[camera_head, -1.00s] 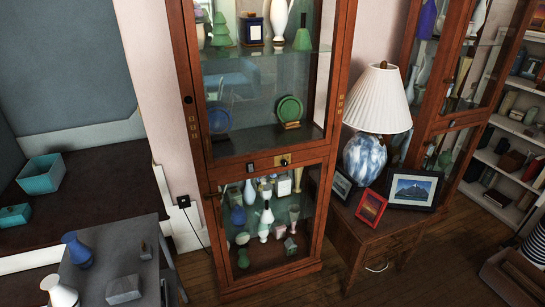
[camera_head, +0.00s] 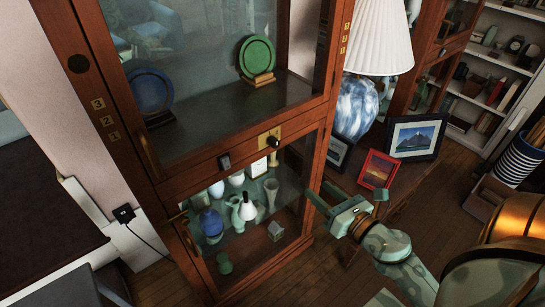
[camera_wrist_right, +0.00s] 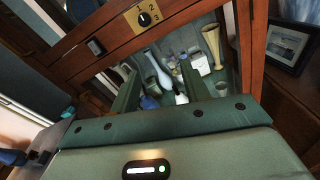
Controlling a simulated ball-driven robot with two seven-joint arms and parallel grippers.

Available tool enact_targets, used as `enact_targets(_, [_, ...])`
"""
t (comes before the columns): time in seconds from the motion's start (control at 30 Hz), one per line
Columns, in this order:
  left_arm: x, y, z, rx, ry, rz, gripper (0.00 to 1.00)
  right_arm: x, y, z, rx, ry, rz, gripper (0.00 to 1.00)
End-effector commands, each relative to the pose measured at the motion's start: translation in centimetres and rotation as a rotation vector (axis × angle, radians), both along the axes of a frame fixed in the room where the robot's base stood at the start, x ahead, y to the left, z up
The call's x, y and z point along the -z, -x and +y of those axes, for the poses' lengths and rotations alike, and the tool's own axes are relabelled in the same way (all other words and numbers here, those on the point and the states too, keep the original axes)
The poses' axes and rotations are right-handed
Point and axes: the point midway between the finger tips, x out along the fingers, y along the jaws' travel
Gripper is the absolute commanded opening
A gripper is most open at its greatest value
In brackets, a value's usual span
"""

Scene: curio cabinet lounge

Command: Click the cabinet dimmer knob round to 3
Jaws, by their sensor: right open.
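The dimmer knob (camera_head: 273,142) is a small dark knob on a brass plate (camera_head: 263,139), on the wooden rail between the cabinet's upper and lower glass doors. In the right wrist view the knob (camera_wrist_right: 144,18) sits near the top, with small numerals on the plate around it. I cannot tell surely which number it points to. My right gripper (camera_head: 318,188) is open and empty, in front of the lower door, below and right of the knob and apart from it. Its fingers (camera_wrist_right: 162,88) stand spread in the wrist view, below the knob. My left gripper is not in view.
A dark switch (camera_head: 224,161) sits on the rail left of the knob. Vases fill the lower compartment; a green plate (camera_head: 257,56) stands above. A lamp (camera_head: 357,106), a red picture frame (camera_head: 378,170) and a mountain picture (camera_head: 415,137) stand on the side table, close to my right arm.

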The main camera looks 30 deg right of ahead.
Motion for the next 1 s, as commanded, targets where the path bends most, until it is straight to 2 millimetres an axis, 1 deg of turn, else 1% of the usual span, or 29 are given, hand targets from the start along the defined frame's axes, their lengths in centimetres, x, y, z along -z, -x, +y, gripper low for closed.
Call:
enact_targets(0.03, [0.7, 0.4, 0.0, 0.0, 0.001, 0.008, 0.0, -1.1, 0.0, 0.2, -0.021, 0.099, -0.03, 0.46])
enact_targets(0.1, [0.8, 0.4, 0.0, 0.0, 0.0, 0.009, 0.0, -2.7, -0.2, 0.4, -0.039, 0.198, -0.062, 0.46])
enact_targets(0.17, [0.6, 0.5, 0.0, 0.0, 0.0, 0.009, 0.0, -3.5, -0.5, 0.5, -0.044, 0.241, -0.077, 0.46])
enact_targets(0.27, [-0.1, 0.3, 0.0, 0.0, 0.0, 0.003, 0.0, -4.1, -1.8, 0.6, -0.047, 0.255, -0.084, 0.46])
enact_targets(0.3, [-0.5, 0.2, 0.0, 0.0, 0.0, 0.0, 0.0, -4.2, -2.5, 0.7, -0.046, 0.256, -0.085, 0.46])
enact_targets(0.37, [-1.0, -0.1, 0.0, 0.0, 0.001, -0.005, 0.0, -4.3, -3.9, 0.8, -0.045, 0.253, -0.086, 0.46])
enact_targets(0.53, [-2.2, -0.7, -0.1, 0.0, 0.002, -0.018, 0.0, -4.3, -8.3, 1.1, -0.044, 0.25, -0.086, 0.46])
enact_targets(0.7, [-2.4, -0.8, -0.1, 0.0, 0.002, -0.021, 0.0, -3.9, -12.4, 1.5, -0.044, 0.247, -0.082, 0.46])
enact_targets(0.83, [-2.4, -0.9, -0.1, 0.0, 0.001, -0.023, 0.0, -3.6, -14.6, 1.6, -0.043, 0.248, -0.079, 0.46])
enact_targets(0.9, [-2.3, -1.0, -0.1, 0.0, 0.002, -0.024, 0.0, -3.6, -15.4, 1.7, -0.043, 0.247, -0.079, 0.46])
enact_targets(1.0, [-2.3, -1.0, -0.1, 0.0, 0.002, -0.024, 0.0, -3.6, -16.1, 1.8, -0.045, 0.247, -0.079, 0.46])
